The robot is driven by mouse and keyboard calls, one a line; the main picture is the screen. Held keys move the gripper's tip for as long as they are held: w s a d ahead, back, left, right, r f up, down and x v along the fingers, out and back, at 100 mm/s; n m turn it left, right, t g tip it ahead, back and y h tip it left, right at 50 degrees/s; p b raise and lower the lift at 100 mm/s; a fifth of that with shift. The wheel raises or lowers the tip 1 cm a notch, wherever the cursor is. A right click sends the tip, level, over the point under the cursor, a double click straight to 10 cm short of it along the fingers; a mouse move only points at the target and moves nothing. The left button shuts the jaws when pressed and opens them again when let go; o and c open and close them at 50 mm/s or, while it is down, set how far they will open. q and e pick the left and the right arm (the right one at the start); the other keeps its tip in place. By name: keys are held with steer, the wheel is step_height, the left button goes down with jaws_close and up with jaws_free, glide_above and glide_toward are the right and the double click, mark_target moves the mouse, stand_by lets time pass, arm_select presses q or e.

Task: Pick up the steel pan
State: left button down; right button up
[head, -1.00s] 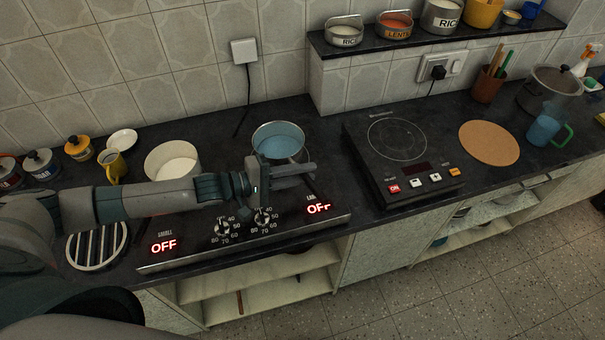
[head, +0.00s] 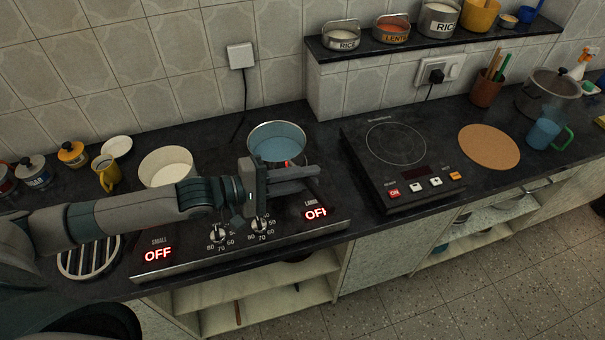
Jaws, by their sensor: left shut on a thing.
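The steel pan (head: 277,141), round with a pale blue inside, is over the rear right of the two-ring cooker (head: 190,258). My left gripper (head: 305,179) is in front of the pan and is shut on the pan's handle, which it mostly hides. A small red bit shows between the pan wall and the gripper. The pan looks level and slightly raised, but its underside is hidden. My right gripper is not in view.
A white pot (head: 167,167) stands left of the pan. A black induction plate (head: 395,143) with a bare top is to the right, then a cork mat (head: 489,147), a blue mug (head: 543,133) and a lidded pot (head: 550,90). A shelf (head: 345,53) with tins runs behind.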

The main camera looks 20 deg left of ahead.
mark_target(312, 191)
arm_select(q)
steer(key=shift+s+d+r+b, duration=0.2)
steer(key=shift+s+d+r, duration=0.35)
steer(key=shift+s+r, duration=0.35)
steer(key=shift+s+d+r+b, duration=0.2)
steer(key=shift+s+d+r, duration=0.35)
steer(key=shift+s, duration=0.6)
steer(key=shift+s+d+r+b, duration=0.2)
steer(key=shift+s+d+r, duration=0.35)
steer(key=shift+s+r, duration=0.35)
steer(key=shift+s+f, duration=0.1)
steer(key=shift+s, duration=0.05)
